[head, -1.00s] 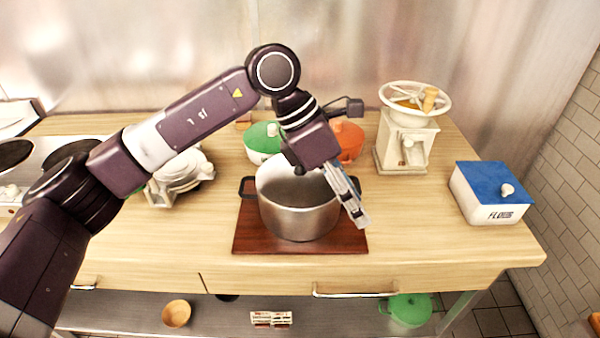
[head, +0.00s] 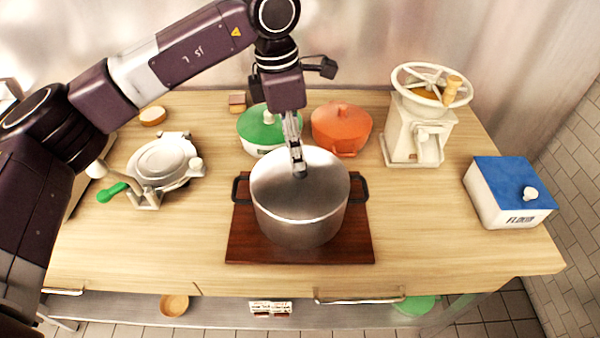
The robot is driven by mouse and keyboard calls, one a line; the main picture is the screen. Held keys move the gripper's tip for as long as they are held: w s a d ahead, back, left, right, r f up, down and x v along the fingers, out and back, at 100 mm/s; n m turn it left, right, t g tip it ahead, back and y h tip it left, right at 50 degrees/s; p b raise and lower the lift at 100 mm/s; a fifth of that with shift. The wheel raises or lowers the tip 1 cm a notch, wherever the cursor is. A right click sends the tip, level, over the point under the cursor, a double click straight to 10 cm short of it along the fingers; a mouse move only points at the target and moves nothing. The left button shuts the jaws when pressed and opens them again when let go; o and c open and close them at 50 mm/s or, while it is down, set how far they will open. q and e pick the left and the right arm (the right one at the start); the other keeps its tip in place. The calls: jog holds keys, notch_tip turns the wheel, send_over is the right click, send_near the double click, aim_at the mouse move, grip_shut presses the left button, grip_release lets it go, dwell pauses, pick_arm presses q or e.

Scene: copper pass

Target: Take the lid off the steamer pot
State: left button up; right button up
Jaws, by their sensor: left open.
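The steel steamer pot (head: 300,228) stands upright on a dark red-brown board, with dark side handles. Its round grey top is in view, but I cannot clearly tell a lid from the pot's inside. A small dark spot, perhaps a knob, shows near the middle of the top. My left gripper (head: 297,160) points down from behind, over the back half of the pot, with its tips close to that spot. It is open; I cannot tell whether it touches anything. My right gripper is out of view.
A green-lidded pot (head: 264,132) and an orange pot (head: 341,130) stand behind the steamer pot. A grinder (head: 413,135) and a blue-lidded flour box (head: 510,190) stand to the right. A white press-like device (head: 164,160) is at left. The board's (head: 340,250) surroundings are clear.

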aim_at(300, 173)
pick_arm(q)
jog(key=f+p, duration=0.2)
jog(key=f, duration=0.1)
jog(key=shift+w+d+f, duration=0.15)
jog(key=shift+d+f, duration=0.1)
jog(key=shift+d, duration=0.15)
jog(key=shift+d+f, duration=0.1)
jog(key=shift+f, duration=0.6)
jog(key=shift+w, duration=0.1)
grip_shut()
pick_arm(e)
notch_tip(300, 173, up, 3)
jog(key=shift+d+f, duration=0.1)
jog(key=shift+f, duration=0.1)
